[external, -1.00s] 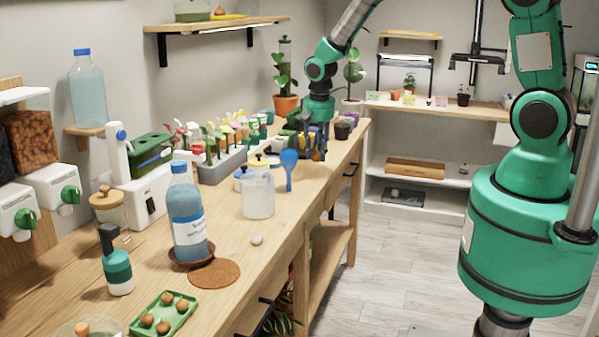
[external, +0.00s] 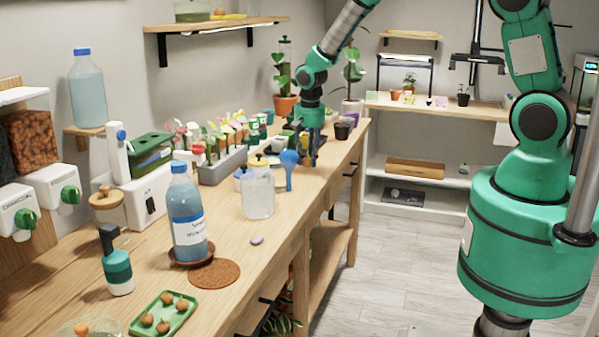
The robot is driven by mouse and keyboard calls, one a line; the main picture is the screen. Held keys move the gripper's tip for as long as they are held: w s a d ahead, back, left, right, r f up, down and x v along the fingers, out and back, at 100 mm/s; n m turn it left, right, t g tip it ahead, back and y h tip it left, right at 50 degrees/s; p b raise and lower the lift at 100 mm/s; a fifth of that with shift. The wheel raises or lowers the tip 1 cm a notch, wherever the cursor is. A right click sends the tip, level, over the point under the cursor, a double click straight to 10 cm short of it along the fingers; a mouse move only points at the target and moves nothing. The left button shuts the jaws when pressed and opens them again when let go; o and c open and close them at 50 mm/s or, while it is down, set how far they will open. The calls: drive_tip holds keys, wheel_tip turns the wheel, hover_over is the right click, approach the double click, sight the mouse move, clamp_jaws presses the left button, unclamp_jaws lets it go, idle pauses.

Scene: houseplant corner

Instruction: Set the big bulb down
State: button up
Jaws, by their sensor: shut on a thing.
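My gripper (external: 312,161) points down at the far part of the long wooden bench, just right of the blue scoop and close to the bench top. It is small and dark in this view. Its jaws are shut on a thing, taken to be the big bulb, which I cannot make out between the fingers. Whether it touches the bench I cannot tell. Several brown bulbs lie in a green tray (external: 136,326) at the near end of the bench, far from my gripper.
A blue scoop (external: 289,170) and a clear container (external: 258,196) stand left of my gripper. Dark pots (external: 342,131) stand behind it. A grey planter (external: 222,166) holds plants and labels. A blue bottle (external: 187,218) stands nearer, beside a round brown mat (external: 215,274). The bench front edge is close on the right.

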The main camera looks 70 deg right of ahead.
sight(309, 161)
drive_tip(key=shift+f, duration=0.5)
drive_tip(key=shift+f, duration=0.1)
drive_tip(key=o, duration=1.1)
wheel_tip(309, 161, up, 12)
drive_tip(key=a+p, duration=0.1)
drive_tip(key=shift+s+a, duration=0.15)
drive_tip(key=shift+s, duration=0.25)
